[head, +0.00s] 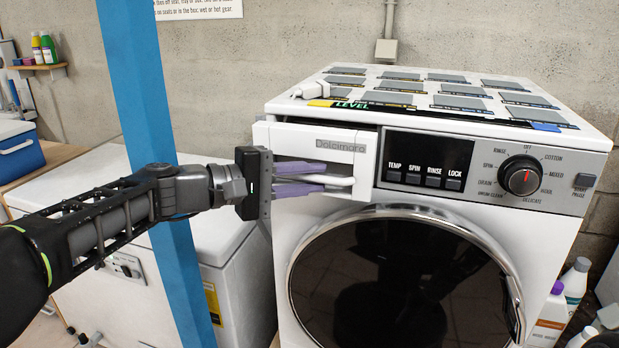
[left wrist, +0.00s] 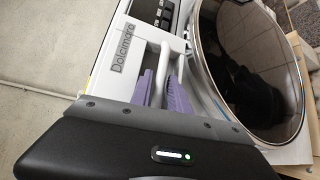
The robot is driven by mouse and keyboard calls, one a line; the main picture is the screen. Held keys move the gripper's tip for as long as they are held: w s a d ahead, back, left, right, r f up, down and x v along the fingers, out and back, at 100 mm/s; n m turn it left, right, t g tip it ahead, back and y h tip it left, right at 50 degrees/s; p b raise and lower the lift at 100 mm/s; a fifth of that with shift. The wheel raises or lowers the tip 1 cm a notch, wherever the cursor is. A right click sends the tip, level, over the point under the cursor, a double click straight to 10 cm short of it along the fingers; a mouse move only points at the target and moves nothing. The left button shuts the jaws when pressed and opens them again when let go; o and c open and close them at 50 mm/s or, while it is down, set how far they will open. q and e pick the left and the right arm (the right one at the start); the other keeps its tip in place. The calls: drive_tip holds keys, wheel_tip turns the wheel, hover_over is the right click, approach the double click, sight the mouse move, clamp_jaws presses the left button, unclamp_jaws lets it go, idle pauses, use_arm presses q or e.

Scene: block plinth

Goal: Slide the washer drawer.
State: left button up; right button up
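The washer (head: 590,200) is white and stands right of centre in the head view. Its drawer (head: 318,143), marked "Dolcimara", is at the upper left of the front. A dark gap shows behind the drawer front's top edge, so it stands slightly out. A white bar handle (head: 343,181) is on the drawer; it also shows in the left wrist view (left wrist: 165,58). My left gripper (head: 312,179) comes in from the left, its purple fingers above and below the handle, closed in around it. The fingers hide part of the handle. My right gripper is not in view.
A blue post (head: 150,90) rises behind my left arm. A white chest (head: 230,270) stands left of the washer. Sample pads and a white plug-like item (head: 312,89) lie on the washer top. Bottles (head: 575,280) stand on the right.

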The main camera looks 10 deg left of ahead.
use_arm(q)
drive_tip(key=b+v, duration=0.1)
drive_tip(key=v, duration=0.6)
drive_tip(key=shift+s+a, duration=0.25)
drive_tip(key=shift+a, duration=0.05)
drive_tip(key=shift+r, duration=0.1)
